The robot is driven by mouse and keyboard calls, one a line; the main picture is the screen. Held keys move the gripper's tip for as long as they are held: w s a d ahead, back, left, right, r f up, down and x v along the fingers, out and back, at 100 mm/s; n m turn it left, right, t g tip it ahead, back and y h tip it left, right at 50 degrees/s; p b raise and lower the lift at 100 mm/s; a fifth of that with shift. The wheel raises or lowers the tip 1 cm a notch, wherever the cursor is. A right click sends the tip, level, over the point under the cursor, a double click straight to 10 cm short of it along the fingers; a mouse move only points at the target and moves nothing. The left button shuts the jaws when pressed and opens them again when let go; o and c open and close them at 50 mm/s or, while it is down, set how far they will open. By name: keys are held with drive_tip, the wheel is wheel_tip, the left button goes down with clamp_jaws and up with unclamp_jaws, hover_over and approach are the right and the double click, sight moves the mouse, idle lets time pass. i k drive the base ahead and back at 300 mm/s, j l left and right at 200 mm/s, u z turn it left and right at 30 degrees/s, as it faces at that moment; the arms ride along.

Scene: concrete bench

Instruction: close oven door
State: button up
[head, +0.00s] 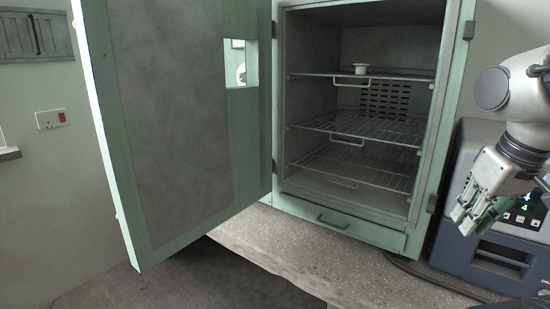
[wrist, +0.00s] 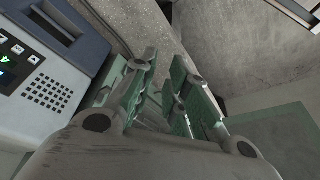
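The oven (head: 425,170) is a pale green cabinet with a dark grey interior and wire racks. Its door (head: 175,130) stands wide open, hinged on the oven's left side and swung out toward me; it has a grey inner panel and a small window. My gripper (head: 466,218) is at the right, in front of the blue-grey device, well apart from the door. In the wrist view its green-padded fingers (wrist: 168,75) stand apart with nothing seen between them. The door's outer face and any handle on it are hidden.
A blue-grey device (head: 485,258) with a lit panel stands right of the oven and shows in the wrist view (wrist: 48,65). The speckled bench top (head: 290,255) is clear before the oven. A wall socket (head: 51,119) is at left.

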sight(184, 152)
drive_tip(key=j+u, duration=0.15)
drive_tip(key=u, duration=0.3)
drive_tip(key=j+u, duration=0.2)
drive_tip(key=u, duration=0.2)
drive_tip(key=i+j+u, duration=0.1)
drive_tip(key=u, duration=0.35)
drive_tip(key=i+j+u, duration=0.1)
drive_tip(key=u, duration=0.3)
drive_tip(key=i+j, duration=0.2)
drive_tip(key=i+l, duration=0.3)
drive_tip(key=l, duration=0.2)
